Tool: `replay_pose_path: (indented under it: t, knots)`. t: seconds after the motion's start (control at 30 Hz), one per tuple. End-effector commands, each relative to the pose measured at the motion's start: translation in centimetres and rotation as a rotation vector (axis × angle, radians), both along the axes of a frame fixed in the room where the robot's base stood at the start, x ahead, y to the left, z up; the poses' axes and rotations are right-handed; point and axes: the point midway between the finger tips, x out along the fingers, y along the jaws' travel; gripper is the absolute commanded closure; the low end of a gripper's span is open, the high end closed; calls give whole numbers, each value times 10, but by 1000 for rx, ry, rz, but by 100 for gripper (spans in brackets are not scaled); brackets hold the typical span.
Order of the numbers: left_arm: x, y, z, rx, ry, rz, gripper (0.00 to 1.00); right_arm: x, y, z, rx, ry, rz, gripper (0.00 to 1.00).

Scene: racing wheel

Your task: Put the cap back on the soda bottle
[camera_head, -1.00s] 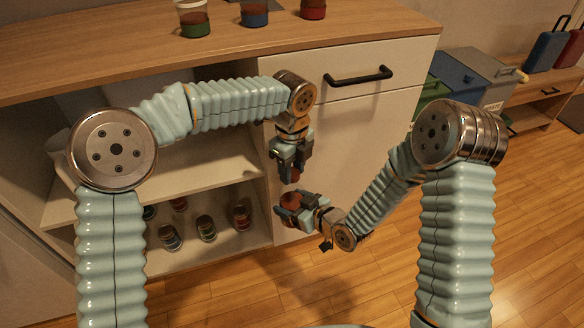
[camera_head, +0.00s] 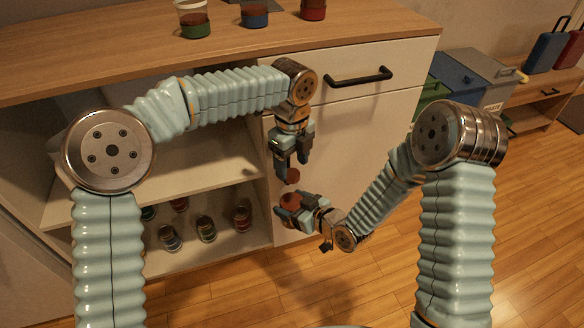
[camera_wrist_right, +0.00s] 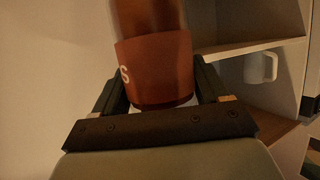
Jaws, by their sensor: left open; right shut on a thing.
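The soda bottle (camera_wrist_right: 155,70) is reddish brown with a red label bearing a white letter. In the right wrist view it stands between the fingers of my right gripper (camera_wrist_right: 160,95), which is shut on it. In the head view my right gripper (camera_head: 292,207) holds the bottle in front of the cabinet. My left gripper (camera_head: 292,170) is open and points down just above it. A small round reddish piece (camera_head: 292,177) shows at its fingertips, perhaps the cap or the bottle's top. I cannot tell whether the cap sits on the bottle.
A wooden-topped cabinet (camera_head: 100,45) stands close behind both grippers, with several jars on top and on its lower open shelf (camera_head: 190,258). A drawer with a black handle (camera_head: 358,77) is at the right. Bins (camera_head: 478,75) stand farther right. The floor in front is clear.

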Motion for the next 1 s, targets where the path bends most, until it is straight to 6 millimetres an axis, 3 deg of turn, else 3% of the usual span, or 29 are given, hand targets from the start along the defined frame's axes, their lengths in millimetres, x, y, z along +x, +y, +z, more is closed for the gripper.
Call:
replay_pose_path:
  t: [0.2,0.5,0.63,0.77,1.0]
  knots:
    - [0,0,18,0,1,-1,36,0,0,1,1,-2,0,100]
    - [0,0,19,1,2,4,39,0,0,1,1,-2,0,100]
    - [0,0,20,3,3,94,39,0,0,1,1,-2,0,100]
    - [-1,0,22,9,4,353,39,0,0,1,1,-2,0,100]
    - [-1,0,32,18,4,1098,39,0,0,1,1,-2,0,100]
